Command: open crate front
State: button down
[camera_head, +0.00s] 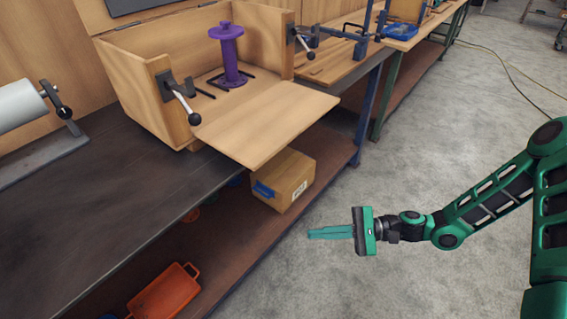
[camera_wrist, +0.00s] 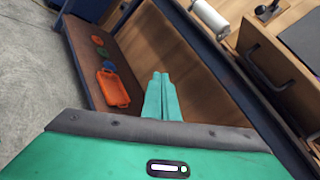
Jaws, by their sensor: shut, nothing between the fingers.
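The wooden crate (camera_head: 137,54) stands on the dark workbench. Its front panel (camera_head: 262,118) is folded down, lying about flat and jutting out past the bench's front edge. A purple flanged pipe (camera_head: 230,55) stands upright inside the crate. A latch with a white lever and black knob (camera_head: 184,96) is on the left front post, and a similar latch (camera_head: 303,38) is on the right one. My gripper (camera_head: 310,233) is shut and empty, out over the floor in front of the bench and apart from the panel. Its fingers also show in the wrist view (camera_wrist: 160,82).
A cardboard box (camera_head: 290,180) and an orange bin (camera_head: 163,295) sit on the lower shelf (camera_head: 215,262). A white roll (camera_head: 18,106) on a stand is at left on the bench. The grey floor (camera_head: 390,140) around my gripper is clear.

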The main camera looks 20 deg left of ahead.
jog(key=w+a+r+m+t+y, duration=0.5)
jog(key=w+a+r+m+t, duration=0.6)
jog(key=a+m+t, duration=0.3)
jog(key=shift+w+r+m+t+y, duration=0.35)
jog(key=shift+r+m+t+y, duration=0.1)
jog(key=shift+m, duration=0.55)
jog(key=shift+r, duration=0.1)
jog(key=shift+s+d+r+g+h, duration=0.2)
jog(key=shift+r+h, duration=0.3)
jog(key=shift+r, duration=0.4)
jog(key=shift+w+d+r+g+h, duration=0.1)
jog(key=shift+r+g+h, duration=0.25)
jog(key=shift+r, duration=0.5)
